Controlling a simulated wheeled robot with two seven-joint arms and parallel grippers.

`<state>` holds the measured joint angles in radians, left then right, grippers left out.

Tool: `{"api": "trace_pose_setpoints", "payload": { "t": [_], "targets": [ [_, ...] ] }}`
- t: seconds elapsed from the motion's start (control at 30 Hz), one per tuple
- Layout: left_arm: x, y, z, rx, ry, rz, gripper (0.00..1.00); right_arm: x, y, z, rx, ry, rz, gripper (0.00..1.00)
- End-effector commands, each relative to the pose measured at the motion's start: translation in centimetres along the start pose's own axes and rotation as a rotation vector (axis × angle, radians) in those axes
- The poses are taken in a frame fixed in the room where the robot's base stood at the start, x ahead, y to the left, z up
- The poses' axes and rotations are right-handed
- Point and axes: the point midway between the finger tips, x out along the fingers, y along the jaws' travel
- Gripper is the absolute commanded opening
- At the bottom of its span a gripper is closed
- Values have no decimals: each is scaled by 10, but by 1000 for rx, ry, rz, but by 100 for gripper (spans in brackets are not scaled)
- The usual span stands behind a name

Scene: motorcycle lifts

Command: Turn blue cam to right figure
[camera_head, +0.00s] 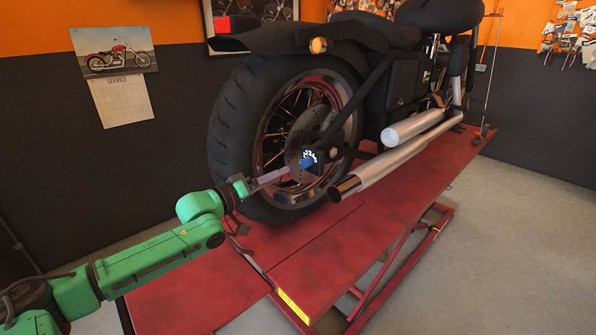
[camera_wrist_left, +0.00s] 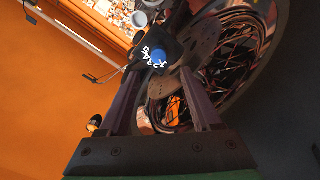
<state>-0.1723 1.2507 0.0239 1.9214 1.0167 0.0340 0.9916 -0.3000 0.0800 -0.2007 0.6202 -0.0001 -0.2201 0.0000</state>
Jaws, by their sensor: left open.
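The blue cam (camera_head: 306,163) sits at the rear wheel's axle on the motorcycle, with white figures around its upper edge. In the left wrist view the blue cam (camera_wrist_left: 158,57) lies just past the fingertips, roughly midway between them, with the white figures beside it on a dark plate. My left gripper (camera_head: 288,170) reaches toward the cam from the left, and its fingers are spread in the left wrist view (camera_wrist_left: 160,74). I cannot tell whether the fingertips touch the cam. My right gripper is not in view.
The spoked rear wheel and tyre (camera_head: 232,130) stand close behind the gripper. A chrome exhaust pipe (camera_head: 385,172) runs to the right of the cam. The motorcycle stands on a red lift (camera_head: 345,250); grey floor (camera_head: 520,210) is clear at the right.

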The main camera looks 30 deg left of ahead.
Motion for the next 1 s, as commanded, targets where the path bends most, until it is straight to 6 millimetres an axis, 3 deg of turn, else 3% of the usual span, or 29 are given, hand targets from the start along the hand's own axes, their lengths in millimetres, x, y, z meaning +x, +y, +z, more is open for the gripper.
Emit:
{"api": "trace_pose_setpoints", "payload": {
  "t": [0.6, 1.0],
  "targets": [
    [72, 3, -2, -1, 2, 4, 65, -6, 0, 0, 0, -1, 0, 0],
    [82, 2, 0, 2, -2, 2, 65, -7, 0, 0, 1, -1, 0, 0]
  ]
}}
